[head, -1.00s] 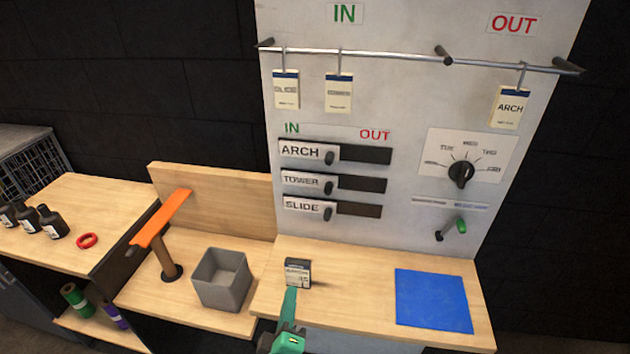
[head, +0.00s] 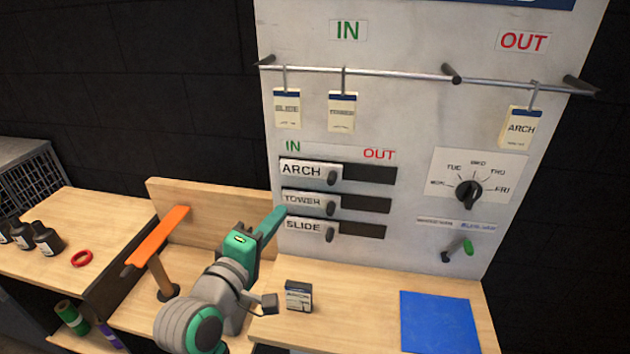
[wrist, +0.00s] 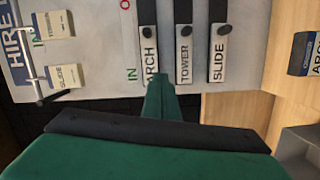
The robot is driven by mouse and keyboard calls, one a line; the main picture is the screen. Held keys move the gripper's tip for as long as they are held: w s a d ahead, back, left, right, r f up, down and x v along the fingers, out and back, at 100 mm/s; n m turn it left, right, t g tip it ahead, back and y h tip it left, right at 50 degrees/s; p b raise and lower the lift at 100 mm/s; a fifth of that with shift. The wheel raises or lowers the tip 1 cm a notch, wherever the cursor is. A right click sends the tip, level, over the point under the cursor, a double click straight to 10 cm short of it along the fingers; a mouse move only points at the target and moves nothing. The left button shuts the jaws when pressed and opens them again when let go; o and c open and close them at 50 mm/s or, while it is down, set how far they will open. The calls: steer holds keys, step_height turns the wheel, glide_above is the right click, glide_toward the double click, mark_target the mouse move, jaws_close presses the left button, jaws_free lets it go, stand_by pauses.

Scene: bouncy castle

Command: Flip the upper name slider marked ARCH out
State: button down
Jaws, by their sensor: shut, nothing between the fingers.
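The upper slider marked ARCH (head: 302,171) sits at the left, IN end of its dark slot (head: 368,174), with a dark knob (head: 332,178) at its right end. In the wrist view the ARCH slider (wrist: 150,65) is just beyond the fingertips. The TOWER slider (head: 303,200) and SLIDE slider (head: 303,226) below it are also at the IN end. My gripper (head: 283,212) is shut and empty. In the head view its tip is at the left end of the TOWER slider, below ARCH; I cannot tell whether it touches the board.
Tags hang on a rail (head: 400,74) above; the ARCH tag (head: 520,128) hangs under OUT. A dial (head: 469,193) and green-tipped lever (head: 466,246) are at right. A small ARCH box (head: 298,295) and blue mat (head: 440,323) are on the bench. An orange-topped stand (head: 158,240) is at left.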

steer(key=shift+m+g+h, duration=0.3)
steer(key=shift+h, duration=0.1)
step_height(320, 180, up, 4)
steer(key=shift+a+r, duration=0.1)
glide_toward(326, 171)
steer(key=w, duration=0.1)
steer(key=w+a, duration=0.1)
steer(key=w, duration=0.1)
steer(key=w+a, duration=0.1)
steer(key=shift+w+r, duration=0.2)
steer(key=shift+w, duration=0.2)
steer(key=shift+s+d+f, duration=0.1)
steer(key=shift+s+d, duration=0.1)
steer(key=shift+d, duration=0.4)
steer(key=shift+s+d+f, duration=0.15)
steer(key=shift+d, duration=0.5)
steer(key=shift+s+d+f, duration=0.1)
steer(key=shift+s+d, duration=0.15)
steer(key=shift+d, duration=0.4)
